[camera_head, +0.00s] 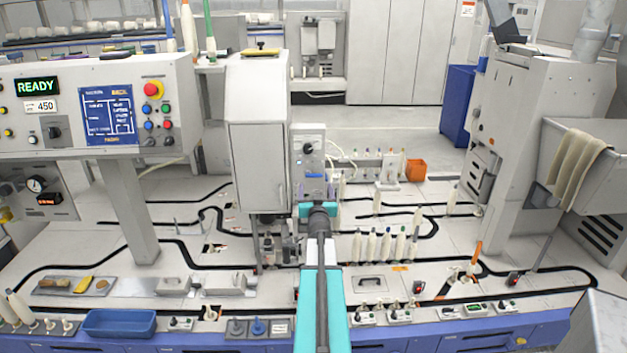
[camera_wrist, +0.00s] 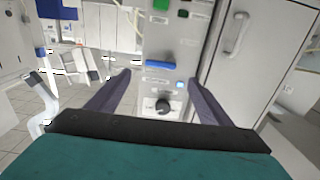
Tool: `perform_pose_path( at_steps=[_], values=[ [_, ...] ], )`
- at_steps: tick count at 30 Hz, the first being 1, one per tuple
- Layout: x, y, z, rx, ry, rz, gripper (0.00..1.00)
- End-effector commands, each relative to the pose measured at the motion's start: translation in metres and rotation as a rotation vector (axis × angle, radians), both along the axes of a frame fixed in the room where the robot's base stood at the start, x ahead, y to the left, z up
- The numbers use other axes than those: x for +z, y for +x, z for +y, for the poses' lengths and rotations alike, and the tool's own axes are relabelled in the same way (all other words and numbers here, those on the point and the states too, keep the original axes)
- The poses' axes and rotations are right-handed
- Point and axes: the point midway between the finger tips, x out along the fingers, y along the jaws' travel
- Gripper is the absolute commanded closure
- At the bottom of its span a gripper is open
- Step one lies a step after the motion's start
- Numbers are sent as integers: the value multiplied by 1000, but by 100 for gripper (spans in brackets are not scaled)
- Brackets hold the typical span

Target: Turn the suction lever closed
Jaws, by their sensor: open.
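The suction lever appears to be the blue bar (camera_wrist: 163,64) on a narrow grey control panel (camera_wrist: 152,84). In the wrist view it lies roughly level across the panel. It also shows as a small blue bar (camera_head: 314,175) in the head view, just above my arm's end. My gripper (camera_wrist: 160,77) is open and empty. Its two dark fingers stand apart on either side of the panel in the picture, with the lever between and slightly beyond their tips. No contact shows.
A black knob (camera_wrist: 163,106) sits on the same panel near the lever. A tall cabinet door with a handle (camera_wrist: 236,34) stands beside it. The cabinet (camera_head: 258,150) is left of the panel in the head view. Several bobbins (camera_head: 387,245) stand on the table at right.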

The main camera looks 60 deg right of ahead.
Motion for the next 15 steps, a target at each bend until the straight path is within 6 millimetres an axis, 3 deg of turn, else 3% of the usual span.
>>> perform_pose_path(
  at_steps=[15],
  values=[
    [0, 26, -37, 0, -1, 1, 27]
  ],
)
